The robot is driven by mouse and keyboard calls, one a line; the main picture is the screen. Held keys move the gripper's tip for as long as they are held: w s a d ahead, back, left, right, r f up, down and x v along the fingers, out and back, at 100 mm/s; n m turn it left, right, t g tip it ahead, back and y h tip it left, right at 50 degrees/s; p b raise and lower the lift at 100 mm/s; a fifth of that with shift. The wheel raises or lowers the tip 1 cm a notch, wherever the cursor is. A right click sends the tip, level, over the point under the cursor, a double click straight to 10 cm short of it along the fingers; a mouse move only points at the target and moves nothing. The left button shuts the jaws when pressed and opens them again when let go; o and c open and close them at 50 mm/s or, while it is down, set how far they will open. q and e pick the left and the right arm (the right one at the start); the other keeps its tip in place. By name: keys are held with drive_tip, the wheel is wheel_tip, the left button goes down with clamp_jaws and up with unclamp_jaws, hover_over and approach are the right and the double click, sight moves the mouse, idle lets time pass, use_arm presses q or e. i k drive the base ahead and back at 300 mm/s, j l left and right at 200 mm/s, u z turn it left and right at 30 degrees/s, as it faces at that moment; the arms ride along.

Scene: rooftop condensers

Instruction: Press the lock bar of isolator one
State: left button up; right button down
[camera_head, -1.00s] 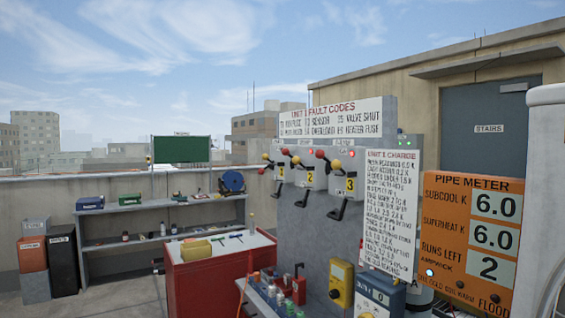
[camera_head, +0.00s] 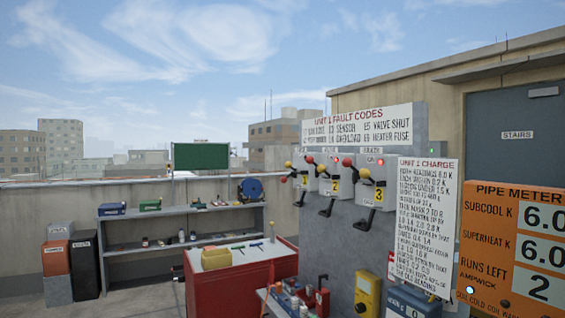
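Isolator one (camera_head: 304,180) is the leftmost of three grey switch boxes on the grey panel, marked with a yellow 1. A dark handle (camera_head: 300,199) hangs from its lower side. Red and yellow ball knobs stick out around its top and left side; which part is its lock bar I cannot tell at this size. Isolator two (camera_head: 333,184) and isolator three (camera_head: 370,190) stand to its right with similar knobs and handles. Neither of my grippers shows.
A red tool cabinet (camera_head: 232,293) with a yellow box on its pale top stands before the panel's left side. A small bench with bottles and a red can (camera_head: 322,301) is beside it. A yellow meter (camera_head: 367,295) is on the panel. Grey shelves (camera_head: 180,219) stand behind.

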sight(288, 164)
drive_tip(key=i+j+z, duration=0.1)
drive_tip(key=i+j, duration=0.25)
drive_tip(key=j, duration=0.15)
drive_tip(key=i+j+z, duration=0.1)
drive_tip(key=i+j, duration=0.6)
drive_tip(key=j, duration=0.35)
drive_tip(key=i+j+z, duration=0.15)
drive_tip(key=i+j, duration=0.2)
drive_tip(key=j, duration=0.2)
drive_tip(key=i+j+z, duration=0.1)
drive_tip(key=i+j, duration=0.2)
drive_tip(key=j, duration=0.25)
drive_tip(key=i+j+z, duration=0.1)
drive_tip(key=i+j, duration=0.2)
drive_tip(key=j, duration=0.3)
drive_tip(key=i+j, duration=0.25)
drive_tip(key=j, duration=0.4)
drive_tip(key=i+j+z, duration=0.15)
drive_tip(key=i+j, duration=0.15)
drive_tip(key=j, duration=0.3)
